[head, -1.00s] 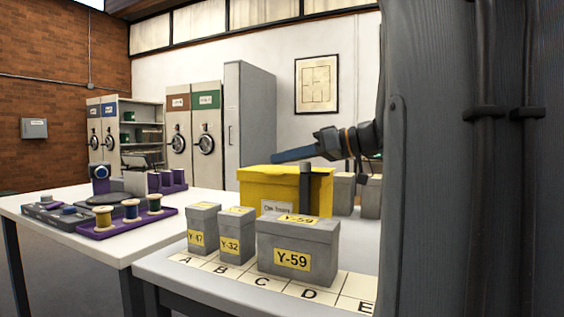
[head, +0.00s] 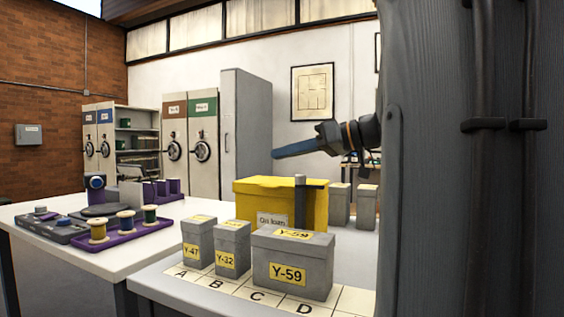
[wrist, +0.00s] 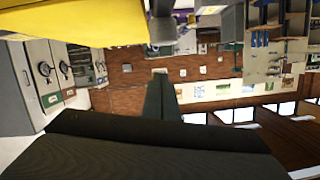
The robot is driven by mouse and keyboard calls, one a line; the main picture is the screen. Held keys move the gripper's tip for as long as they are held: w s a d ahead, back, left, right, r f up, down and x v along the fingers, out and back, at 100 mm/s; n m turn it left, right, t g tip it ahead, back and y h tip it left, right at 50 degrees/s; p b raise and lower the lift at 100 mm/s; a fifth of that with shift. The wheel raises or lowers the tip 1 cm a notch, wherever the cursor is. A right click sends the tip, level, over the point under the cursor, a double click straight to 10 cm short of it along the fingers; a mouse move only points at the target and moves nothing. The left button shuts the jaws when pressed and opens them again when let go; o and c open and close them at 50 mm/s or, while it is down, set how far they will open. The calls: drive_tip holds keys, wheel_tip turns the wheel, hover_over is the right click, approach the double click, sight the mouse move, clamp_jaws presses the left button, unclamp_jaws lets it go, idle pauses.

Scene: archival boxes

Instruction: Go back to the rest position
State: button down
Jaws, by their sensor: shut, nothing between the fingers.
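My gripper (head: 277,154) shows in the head view at the end of my arm, pointing left. Its long blue-grey fingers are together and empty. It hangs in the air above the yellow box (head: 254,203), apart from it. In the wrist view dark parts of my gripper fill the lower middle, and part of the yellow box (wrist: 70,22) shows at the top left.
Grey boxes Y-47 (head: 198,243), Y-32 (head: 232,249) and Y-59 (head: 291,265) stand on a lettered strip (head: 212,282). A dark post (head: 300,208) stands by the yellow box. A purple tray (head: 122,231) holds spools at left. Grey cabinets (head: 245,135) stand behind.

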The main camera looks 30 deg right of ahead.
drive_tip(key=p+v, duration=0.1)
drive_tip(key=v, duration=0.7)
drive_tip(key=shift+s, duration=0.35)
